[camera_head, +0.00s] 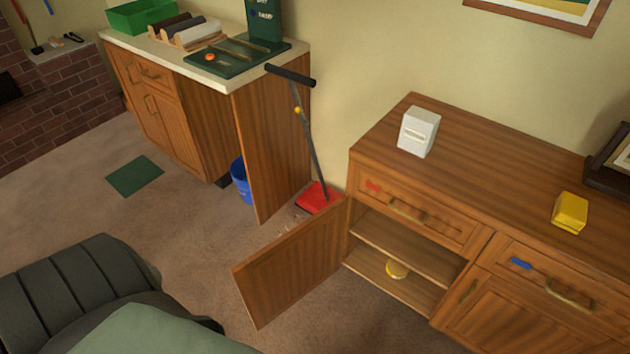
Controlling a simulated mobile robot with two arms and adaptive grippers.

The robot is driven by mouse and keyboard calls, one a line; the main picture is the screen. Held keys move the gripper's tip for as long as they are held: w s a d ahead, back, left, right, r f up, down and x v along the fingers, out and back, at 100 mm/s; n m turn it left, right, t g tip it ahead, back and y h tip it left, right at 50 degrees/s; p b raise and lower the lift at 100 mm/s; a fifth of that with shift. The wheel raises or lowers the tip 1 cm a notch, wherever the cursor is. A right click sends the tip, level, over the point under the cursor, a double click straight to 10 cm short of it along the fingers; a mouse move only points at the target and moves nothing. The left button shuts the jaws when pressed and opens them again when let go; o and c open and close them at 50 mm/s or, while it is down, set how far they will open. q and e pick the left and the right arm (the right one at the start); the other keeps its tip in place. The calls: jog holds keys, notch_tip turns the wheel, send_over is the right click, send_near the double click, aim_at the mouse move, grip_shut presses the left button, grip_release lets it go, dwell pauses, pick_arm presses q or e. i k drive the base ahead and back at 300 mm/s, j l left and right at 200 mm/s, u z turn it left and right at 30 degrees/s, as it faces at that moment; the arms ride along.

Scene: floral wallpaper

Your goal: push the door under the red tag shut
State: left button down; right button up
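The red tag (372,187) is on a drawer front at the left end of the wooden sideboard. Under it, the wooden door (290,265) stands wide open, swung out to the left from the cabinet's left edge. The opening shows a shelf (405,245) and, below it, a small round yellow thing (397,269). Neither of my grippers shows in the head view.
A red floor sweeper (318,197) with a long handle stands behind the open door. Another open door (268,150) and a blue bucket (240,180) are at the left cabinet. A dark ribbed seat-like object (55,292) fills the lower left. Carpet lies between.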

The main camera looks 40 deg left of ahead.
aim_at(270, 281)
jog(key=j+z, duration=0.25)
jog(key=j, duration=0.15)
jog(key=k+j+z, duration=0.3)
jog(key=j+z, duration=0.25)
jog(key=j, duration=0.25)
jog(key=k+j, duration=0.2)
jog(key=j, duration=0.2)
jog(key=k+j, duration=0.2)
jog(key=j, duration=0.25)
jog(key=k+j+z, duration=0.1)
jog(key=j, duration=0.3)
jog(key=k+j, duration=0.3)
jog(key=k+j+z, duration=0.1)
jog(key=j, duration=0.4)
jog(key=k+j, duration=0.3)
jog(key=j, duration=0.1)
